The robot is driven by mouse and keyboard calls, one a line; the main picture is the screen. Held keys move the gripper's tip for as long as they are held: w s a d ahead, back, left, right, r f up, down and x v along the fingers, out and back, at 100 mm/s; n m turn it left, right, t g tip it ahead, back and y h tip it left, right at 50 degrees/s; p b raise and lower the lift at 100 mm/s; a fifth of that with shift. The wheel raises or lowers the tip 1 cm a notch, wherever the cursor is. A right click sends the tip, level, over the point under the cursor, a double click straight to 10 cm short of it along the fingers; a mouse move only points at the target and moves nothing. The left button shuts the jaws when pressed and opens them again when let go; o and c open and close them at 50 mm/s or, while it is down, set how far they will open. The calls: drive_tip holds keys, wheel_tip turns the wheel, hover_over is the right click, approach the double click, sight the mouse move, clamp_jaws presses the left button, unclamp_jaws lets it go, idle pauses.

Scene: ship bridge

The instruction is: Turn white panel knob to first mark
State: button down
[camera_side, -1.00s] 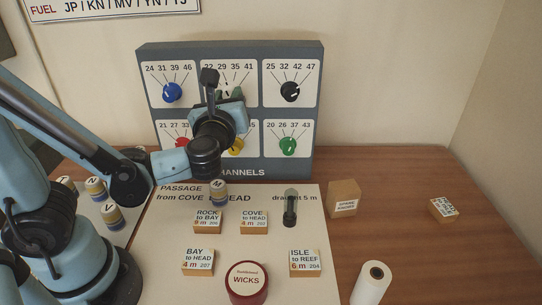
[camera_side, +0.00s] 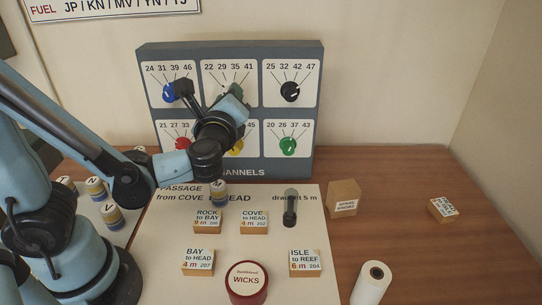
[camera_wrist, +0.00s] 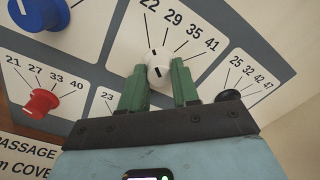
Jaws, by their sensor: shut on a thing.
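The white knob (camera_wrist: 158,60) is on the upper middle panel marked 22, 29, 35, 41. In the wrist view my gripper (camera_wrist: 159,84) has one green finger on each side of this knob and is shut on it. Two dark marks show on the knob's face. They line up roughly with the line toward 22, though the exact angle is hard to tell. In the side view my gripper (camera_side: 228,104) is in front of this panel, rolled over, and hides the knob.
The dark channel board (camera_side: 240,47) also carries a blue knob (camera_wrist: 38,12), a red knob (camera_wrist: 41,102), a black knob (camera_side: 290,92) and a green knob (camera_side: 288,146). Labelled blocks and a red round tin (camera_side: 246,283) lie on the desk below.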

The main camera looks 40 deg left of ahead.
drive_tip(key=shift+n, duration=0.9)
drive_tip(key=c, duration=0.8)
unclamp_jaws()
drive_tip(key=v, duration=1.2)
drive_tip(key=shift+d, duration=0.15)
